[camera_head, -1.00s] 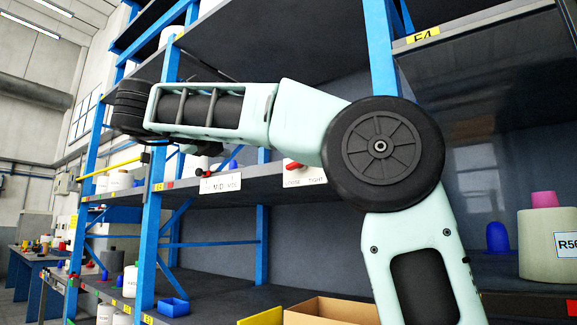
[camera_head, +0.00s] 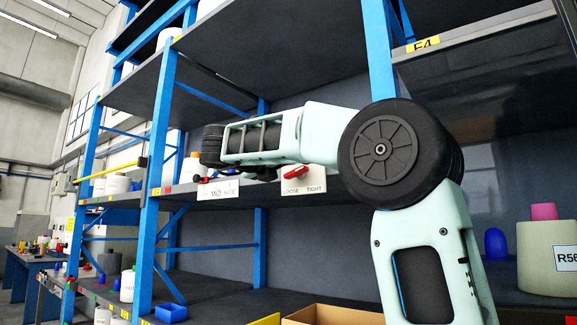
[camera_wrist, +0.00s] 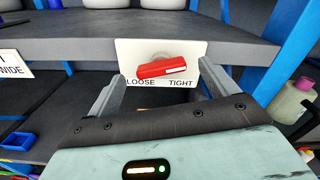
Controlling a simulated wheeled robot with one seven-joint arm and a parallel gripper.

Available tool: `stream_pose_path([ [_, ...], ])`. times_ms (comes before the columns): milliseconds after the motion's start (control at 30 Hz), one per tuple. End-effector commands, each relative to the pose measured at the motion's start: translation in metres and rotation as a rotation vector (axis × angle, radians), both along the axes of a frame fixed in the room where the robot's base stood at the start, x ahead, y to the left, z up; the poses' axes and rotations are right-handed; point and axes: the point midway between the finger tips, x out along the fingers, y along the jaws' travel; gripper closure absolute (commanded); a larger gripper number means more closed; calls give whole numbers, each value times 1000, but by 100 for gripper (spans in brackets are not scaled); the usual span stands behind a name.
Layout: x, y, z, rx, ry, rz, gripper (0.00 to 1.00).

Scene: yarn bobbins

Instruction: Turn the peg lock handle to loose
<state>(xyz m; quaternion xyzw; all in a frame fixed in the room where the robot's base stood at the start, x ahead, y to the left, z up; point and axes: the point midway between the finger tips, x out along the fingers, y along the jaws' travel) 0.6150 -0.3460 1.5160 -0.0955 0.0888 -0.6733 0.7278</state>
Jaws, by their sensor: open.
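The peg lock handle (camera_head: 295,173) is a small red bar on a white plate (camera_head: 313,184) fixed to the shelf edge. The plate reads LOOSE at left and TIGHT at right. In the wrist view the red handle (camera_wrist: 162,67) lies nearly level, its right end slightly higher, in front of a pale round hub. My gripper (camera_wrist: 158,80) is open there, its two grey fingers reaching toward the plate, one on each side of the handle and apart from it. In the head view my gripper is hidden behind my arm.
Another white label plate (camera_head: 218,189), partly reading WIDE, is on the same shelf edge to the left. A blue upright (camera_wrist: 288,60) stands right of the plate. A cardboard box (camera_head: 335,314) and a blue bin (camera_head: 171,313) sit on the lower shelf.

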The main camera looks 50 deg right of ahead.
Motion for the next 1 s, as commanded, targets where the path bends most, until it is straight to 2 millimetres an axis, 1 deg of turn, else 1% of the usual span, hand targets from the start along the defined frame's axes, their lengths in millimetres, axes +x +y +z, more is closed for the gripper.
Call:
stream_pose_path([
  [33,0,-6,1,0,1,-1,15],
  [100,1,-11,1,1,1,-1,15],
  [200,1,-15,0,0,0,0,15],
  [467,1,-16,0,0,0,1,15],
  [567,1,-16,0,-1,0,1,40],
  [600,1,-16,0,-1,0,1,51],
  [633,1,-16,0,-1,0,1,59],
  [867,1,-16,0,-1,7,1,59],
  [1000,2,-15,0,-4,39,1,59],
])
